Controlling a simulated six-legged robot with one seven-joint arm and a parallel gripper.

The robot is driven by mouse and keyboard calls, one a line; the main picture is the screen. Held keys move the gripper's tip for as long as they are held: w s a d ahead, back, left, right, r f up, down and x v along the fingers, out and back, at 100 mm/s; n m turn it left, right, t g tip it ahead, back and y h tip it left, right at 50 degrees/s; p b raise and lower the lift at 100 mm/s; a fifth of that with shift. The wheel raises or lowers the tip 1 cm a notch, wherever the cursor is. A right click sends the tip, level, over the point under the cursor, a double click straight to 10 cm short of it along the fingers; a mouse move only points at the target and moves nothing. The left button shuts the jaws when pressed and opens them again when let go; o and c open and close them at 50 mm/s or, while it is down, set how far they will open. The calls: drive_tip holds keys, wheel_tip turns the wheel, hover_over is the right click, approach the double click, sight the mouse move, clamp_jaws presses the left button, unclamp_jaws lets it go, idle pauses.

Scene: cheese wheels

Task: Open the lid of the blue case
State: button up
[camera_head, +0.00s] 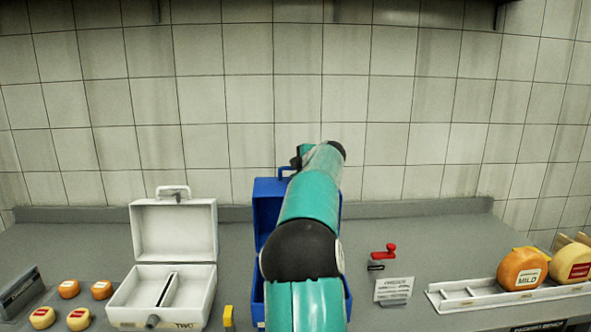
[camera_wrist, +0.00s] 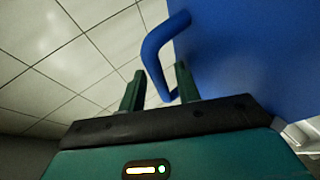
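The blue case (camera_head: 257,307) stands on the counter in the middle of the head view, largely hidden behind my arm. Its blue lid (camera_head: 266,194) stands upright at the back, so the case looks open. The blue handle (camera_head: 284,171) is on the lid's top edge. In the wrist view, the lid (camera_wrist: 250,50) fills the upper right and the handle (camera_wrist: 153,55) loops out from it. My gripper (camera_wrist: 159,72) has its two fingers apart, with part of the handle showing between and behind them. Contact with the handle cannot be told.
An open white case (camera_head: 206,295) stands to the left, with small cheeses (camera_head: 69,289) beyond it. A yellow latch-like piece (camera_head: 228,316), a red-handled item (camera_head: 384,251) and a small sign (camera_head: 394,290) are near. A white tray (camera_head: 455,298) with large cheeses (camera_head: 522,269) is at right. A tiled wall rises behind.

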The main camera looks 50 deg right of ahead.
drive_tip(key=shift+s+d, duration=0.1)
drive_tip(key=shift+s, duration=0.1)
drive_tip(key=v, duration=1.3)
drive_tip(key=shift+s+a, duration=0.25)
drive_tip(key=shift+w+r, duration=0.1)
drive_tip(key=shift+r, duration=0.05)
drive_tip(key=w+a+r+m+t+h, duration=0.1)
drive_tip(key=w+a+r+m, duration=0.15)
drive_tip(key=a, duration=0.35)
drive_tip(key=w+a+r+m+t+h, duration=0.1)
drive_tip(key=a+r+m+h, duration=0.15)
drive_tip(key=a, duration=0.25)
drive_tip(key=w+a+r+m+t+h, duration=0.1)
drive_tip(key=a+m, duration=0.2)
drive_tip(key=a, duration=0.3)
drive_tip(key=s+a+f+m+g+y, duration=0.1)
drive_tip(key=s+a+f+g+y, duration=0.2)
drive_tip(key=s+a+f, duration=0.3)
drive_tip(key=s+a+f+m+g+y, duration=0.1)
drive_tip(key=s+a+f+g+y, duration=0.2)
drive_tip(key=a+f, duration=0.9)
drive_tip(key=s+a+f+m+g+y, duration=0.1)
drive_tip(key=s+a+f+g+y, duration=0.2)
drive_tip(key=s+a+f, duration=0.5)
drive_tip(key=a+f, duration=0.1)
drive_tip(key=a, duration=1.1)
drive_tip(key=shift+s+y, duration=0.35)
drive_tip(key=shift+s, duration=0.05)
